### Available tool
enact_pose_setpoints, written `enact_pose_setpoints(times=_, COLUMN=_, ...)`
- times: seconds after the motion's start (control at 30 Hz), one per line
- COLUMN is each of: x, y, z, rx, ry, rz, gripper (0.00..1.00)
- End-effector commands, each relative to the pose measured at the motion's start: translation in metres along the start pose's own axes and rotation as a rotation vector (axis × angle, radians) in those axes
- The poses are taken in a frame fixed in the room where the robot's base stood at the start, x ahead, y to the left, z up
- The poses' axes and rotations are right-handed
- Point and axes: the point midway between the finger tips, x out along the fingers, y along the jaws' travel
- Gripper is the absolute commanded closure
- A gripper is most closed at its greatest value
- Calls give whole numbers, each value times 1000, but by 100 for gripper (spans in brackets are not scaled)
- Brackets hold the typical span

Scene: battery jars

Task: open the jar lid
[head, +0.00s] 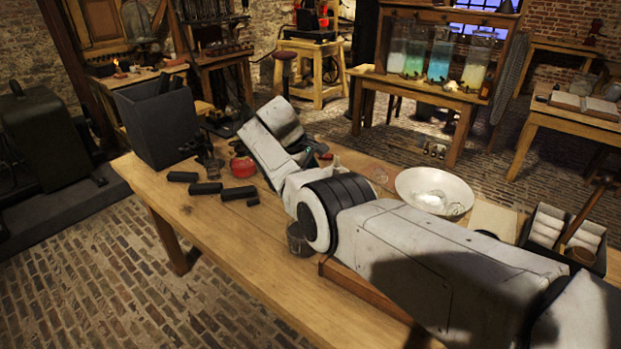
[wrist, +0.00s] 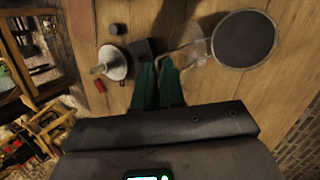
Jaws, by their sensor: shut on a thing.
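My gripper (wrist: 158,68) shows in the wrist view as two green fingers close together, pointing down at the wooden table. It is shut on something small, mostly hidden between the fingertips. A clear glass jar (wrist: 196,46) is just right of the fingertips. A pale bent strip runs from the fingertips toward it; I cannot tell whether this is the jar's lid or a wire. A dark square piece (wrist: 143,46) lies just beyond the fingertips. In the head view my arm hides the gripper's fingertips and most of what they hold.
A white funnel-like thing (wrist: 111,63) stands left of the fingers. On the table (head: 230,229) are a grey bin (head: 158,128), black cylinders (head: 205,188), a red pot (head: 242,166) and a white bowl (head: 450,190).

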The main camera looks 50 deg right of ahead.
Motion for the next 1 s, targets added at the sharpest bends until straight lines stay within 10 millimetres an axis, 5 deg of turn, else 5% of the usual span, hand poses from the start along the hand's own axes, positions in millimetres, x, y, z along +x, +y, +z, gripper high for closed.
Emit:
enact_pose_setpoints(times=0.7, x=4, y=5, z=-2, rx=3, ry=4, rz=2, gripper=100)
enact_pose_setpoints(times=0.73, x=4, y=5, z=-2, rx=3, ry=4, rz=3, gripper=90)
enact_pose_setpoints(times=1.0, x=4, y=4, z=-2, rx=2, ry=2, rz=0, gripper=69)
